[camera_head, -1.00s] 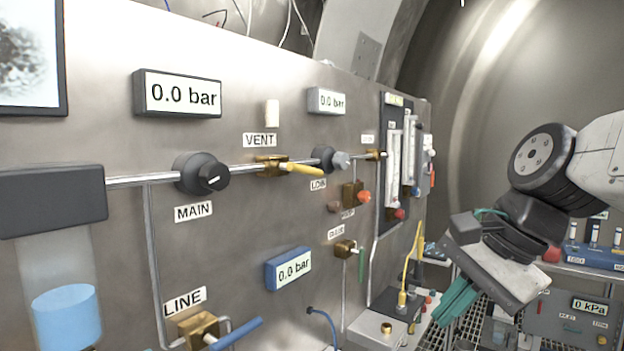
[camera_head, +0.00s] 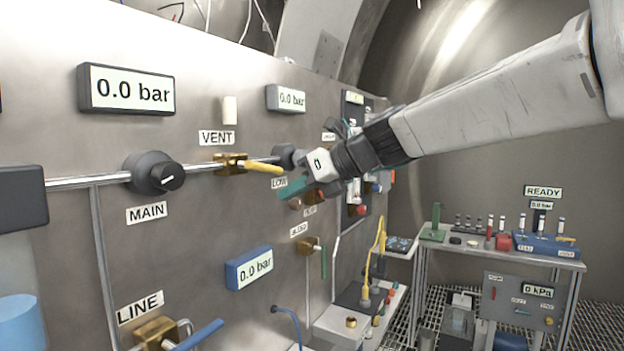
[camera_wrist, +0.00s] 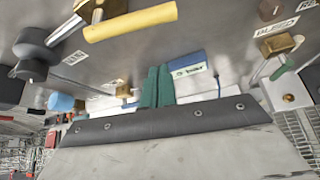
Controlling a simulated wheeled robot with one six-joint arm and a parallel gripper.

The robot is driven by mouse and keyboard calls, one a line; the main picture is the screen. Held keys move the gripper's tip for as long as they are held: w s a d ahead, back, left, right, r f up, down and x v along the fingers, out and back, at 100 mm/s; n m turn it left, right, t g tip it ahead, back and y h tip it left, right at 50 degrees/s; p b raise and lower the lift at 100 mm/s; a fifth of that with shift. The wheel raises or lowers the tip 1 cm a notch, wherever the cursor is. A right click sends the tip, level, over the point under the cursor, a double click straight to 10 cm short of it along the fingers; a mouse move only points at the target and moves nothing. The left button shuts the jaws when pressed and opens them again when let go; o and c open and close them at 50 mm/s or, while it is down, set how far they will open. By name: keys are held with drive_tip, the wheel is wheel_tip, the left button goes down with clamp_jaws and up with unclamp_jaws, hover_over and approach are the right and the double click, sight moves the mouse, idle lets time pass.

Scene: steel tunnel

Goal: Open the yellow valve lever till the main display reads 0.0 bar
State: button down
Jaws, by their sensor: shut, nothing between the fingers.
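The yellow valve lever (camera_head: 264,168) sits on a brass valve body (camera_head: 230,162) below the VENT label. It points right, roughly along the pipe and tilted slightly down. In the wrist view the yellow lever (camera_wrist: 130,22) lies near the top, beyond my fingers. The main display (camera_head: 127,89), a dark-framed box above the MAIN knob, reads 0.0 bar. My gripper (camera_head: 292,189) is shut and empty, with its teal fingers just right of and below the lever tip, apart from it. Its fingers (camera_wrist: 157,86) show side by side in the wrist view.
The black MAIN knob (camera_head: 155,174) is left of the lever. A blue-framed display (camera_head: 249,268) and the blue LINE lever (camera_head: 198,335) are lower. A small grey display (camera_head: 286,98) is above.

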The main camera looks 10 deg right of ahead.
sight(261, 168)
drive_tip(key=shift+w+a+r, duration=1.05)
drive_tip(key=shift+w+r, duration=0.1)
drive_tip(key=shift+r, duration=0.05)
drive_tip(key=shift+w+d+r+n+t+h, duration=0.1)
drive_tip(key=shift+r+n+t+h, duration=0.25)
drive_tip(key=shift+r+n, duration=0.1)
drive_tip(key=shift+w+d+r+n+t+h, duration=0.1)
drive_tip(key=shift+r+n+t+h, duration=0.15)
drive_tip(key=shift+r+n+t, duration=0.15)
drive_tip(key=shift+f, duration=0.15)
